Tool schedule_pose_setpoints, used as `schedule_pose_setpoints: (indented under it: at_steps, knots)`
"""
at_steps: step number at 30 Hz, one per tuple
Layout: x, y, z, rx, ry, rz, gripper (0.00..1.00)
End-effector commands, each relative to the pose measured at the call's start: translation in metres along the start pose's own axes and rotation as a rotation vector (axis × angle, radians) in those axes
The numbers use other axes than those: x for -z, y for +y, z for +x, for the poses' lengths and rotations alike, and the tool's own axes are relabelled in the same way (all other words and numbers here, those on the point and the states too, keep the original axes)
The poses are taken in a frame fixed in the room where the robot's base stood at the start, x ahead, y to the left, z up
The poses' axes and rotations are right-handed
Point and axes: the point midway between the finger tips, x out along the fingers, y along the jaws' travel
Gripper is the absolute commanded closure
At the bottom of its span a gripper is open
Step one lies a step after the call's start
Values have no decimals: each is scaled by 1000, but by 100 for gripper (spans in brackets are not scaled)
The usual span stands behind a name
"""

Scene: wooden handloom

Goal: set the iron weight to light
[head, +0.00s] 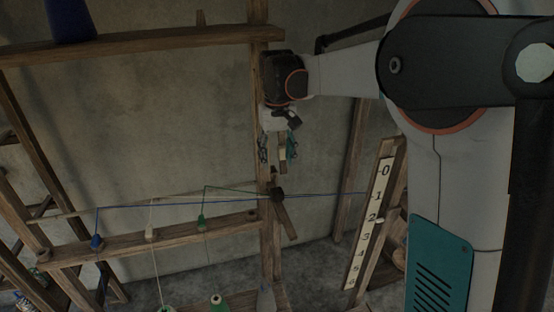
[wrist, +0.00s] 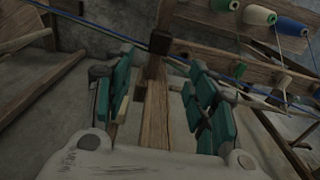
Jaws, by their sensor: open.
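A small dark block (head: 278,194), which looks like the iron weight, sits on a tilted wooden bar (head: 287,222) in front of the upright post. In the wrist view a dark block (wrist: 158,43) shows at the top of the wood, beyond the fingers. My gripper (head: 278,157) points down above the block in the head view, apart from it. Its teal fingers are spread and empty in the wrist view (wrist: 160,90), with wood visible between them. Any marks for light or heavy on the bar are too small to read.
A white numbered scale (head: 366,228) stands on a slanted board at the right. Blue (head: 235,203) and green threads run past the block. A beam (head: 150,44) crosses above.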

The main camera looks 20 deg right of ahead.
Motion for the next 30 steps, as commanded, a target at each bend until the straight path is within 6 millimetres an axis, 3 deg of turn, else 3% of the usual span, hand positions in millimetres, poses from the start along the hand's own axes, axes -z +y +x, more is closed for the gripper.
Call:
schedule_pose_setpoints:
  at_steps: [2, 9, 20, 30]
  knots:
    - [0, 0, 0, 0, 0, 0, 48]
    - [-8, 5, 4, 35, 23, -97, 100]
    - [-60, 26, 26, 159, 284, -713, 100]
    - [-115, 35, 30, 50, 607, -1240, 100]
